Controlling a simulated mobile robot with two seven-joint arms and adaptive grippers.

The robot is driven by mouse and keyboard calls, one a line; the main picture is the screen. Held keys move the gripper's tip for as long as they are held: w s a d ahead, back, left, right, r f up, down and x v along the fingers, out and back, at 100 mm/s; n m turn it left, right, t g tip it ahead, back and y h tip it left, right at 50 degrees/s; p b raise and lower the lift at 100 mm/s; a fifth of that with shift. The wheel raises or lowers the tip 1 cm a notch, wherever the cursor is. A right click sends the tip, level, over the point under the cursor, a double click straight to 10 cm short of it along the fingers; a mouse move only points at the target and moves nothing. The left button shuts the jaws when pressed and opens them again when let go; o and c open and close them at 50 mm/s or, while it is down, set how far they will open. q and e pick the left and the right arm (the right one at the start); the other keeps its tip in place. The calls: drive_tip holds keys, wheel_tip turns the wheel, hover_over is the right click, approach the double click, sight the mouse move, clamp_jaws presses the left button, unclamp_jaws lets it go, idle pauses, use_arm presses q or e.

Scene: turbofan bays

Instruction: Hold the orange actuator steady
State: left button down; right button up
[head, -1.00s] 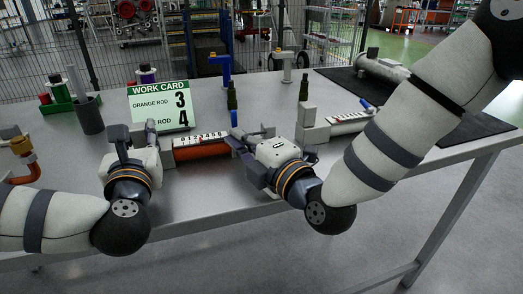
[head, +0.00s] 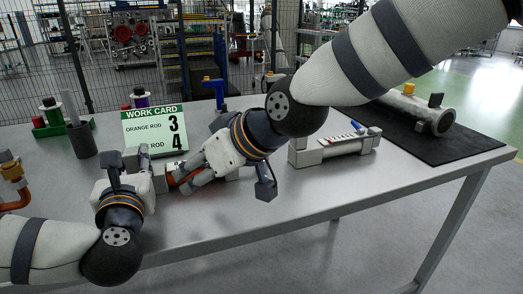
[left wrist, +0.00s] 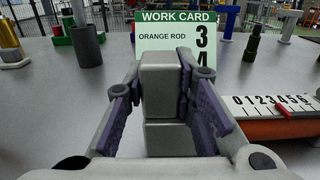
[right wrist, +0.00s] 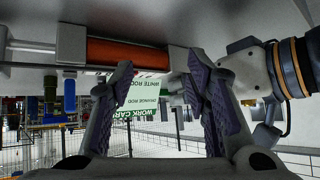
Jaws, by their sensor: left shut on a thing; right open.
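The orange actuator (right wrist: 125,53) lies on the table with a grey block at each end. It also shows in the left wrist view (left wrist: 275,130), with a numbered scale and a red marker on top. My left gripper (head: 153,172) is shut on the grey end block (left wrist: 161,82), one purple finger pad on each side. My right gripper (right wrist: 158,70) is open, its fingertips close to the orange body near the end my left gripper holds. Whether they touch it I cannot tell. In the head view my right gripper hides much of the actuator.
The work card (head: 154,132) stands behind the actuator, showing orange rod 3. A white actuator (head: 345,146) with a red and a blue piece lies to the right. A metal cylinder (head: 417,108) lies on a black mat (head: 470,147). A grey cup (head: 82,140) stands at left.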

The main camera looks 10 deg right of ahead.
drive_tip(key=w+d+r+m+g+h, duration=0.1)
drive_tip(key=w+d+r+m+h, duration=0.25)
drive_tip(key=d, duration=0.25)
drive_tip(key=w+d+r+m+g+h, duration=0.1)
drive_tip(key=w+d+r+m+h, duration=0.15)
drive_tip(key=d+r, duration=0.35)
drive_tip(key=shift+g, duration=0.3)
drive_tip(key=x, duration=0.7)
drive_tip(key=d+x, duration=0.1)
drive_tip(key=x, duration=0.3)
drive_tip(key=shift+s+d+f, duration=0.1)
drive_tip(key=shift+s+f, duration=0.2)
drive_tip(key=shift+f, duration=0.15)
drive_tip(key=shift+w+f, duration=0.25)
drive_tip(key=shift+f, duration=0.25)
clamp_jaws()
